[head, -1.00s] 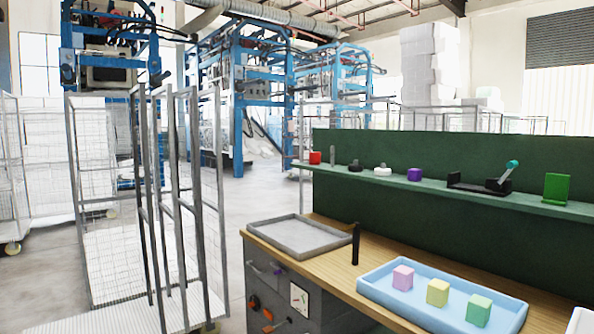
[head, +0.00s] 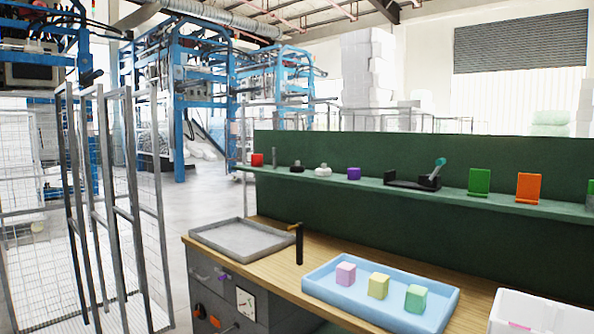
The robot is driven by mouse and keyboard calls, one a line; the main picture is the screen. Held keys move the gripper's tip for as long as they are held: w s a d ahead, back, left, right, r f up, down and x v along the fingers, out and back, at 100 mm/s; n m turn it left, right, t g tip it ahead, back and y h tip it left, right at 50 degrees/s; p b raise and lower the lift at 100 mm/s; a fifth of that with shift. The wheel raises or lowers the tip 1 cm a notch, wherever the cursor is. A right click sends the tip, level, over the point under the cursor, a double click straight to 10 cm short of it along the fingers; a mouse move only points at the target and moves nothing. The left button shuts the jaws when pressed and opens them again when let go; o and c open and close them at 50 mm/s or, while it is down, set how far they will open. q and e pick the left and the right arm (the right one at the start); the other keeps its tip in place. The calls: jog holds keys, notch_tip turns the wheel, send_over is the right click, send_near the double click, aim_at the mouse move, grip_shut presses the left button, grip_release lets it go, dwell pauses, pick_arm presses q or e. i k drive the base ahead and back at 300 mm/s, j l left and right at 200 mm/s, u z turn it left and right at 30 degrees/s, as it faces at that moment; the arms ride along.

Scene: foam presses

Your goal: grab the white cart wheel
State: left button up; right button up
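A small white piece that looks like the white cart wheel (head: 323,171) sits on the green shelf (head: 400,190) above the workbench. Neither of my grippers is in view.
The wooden bench (head: 268,276) holds a grey tray (head: 196,236), a black upright post (head: 299,246), a blue tray (head: 318,291) with pastel cubes, and a white bin (head: 535,314). Wire carts (head: 160,225) stand left; open floor (head: 214,194) lies behind the bench.

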aim_at(323, 171)
jog(key=z, duration=0.25)
jog(key=i+j+z, duration=0.1)
jog(key=j+z, duration=0.15)
jog(key=z, duration=0.2)
jog(key=j+z, duration=0.6)
jog(key=z, duration=0.25)
jog(key=j+z, duration=0.3)
jog(key=z, duration=0.15)
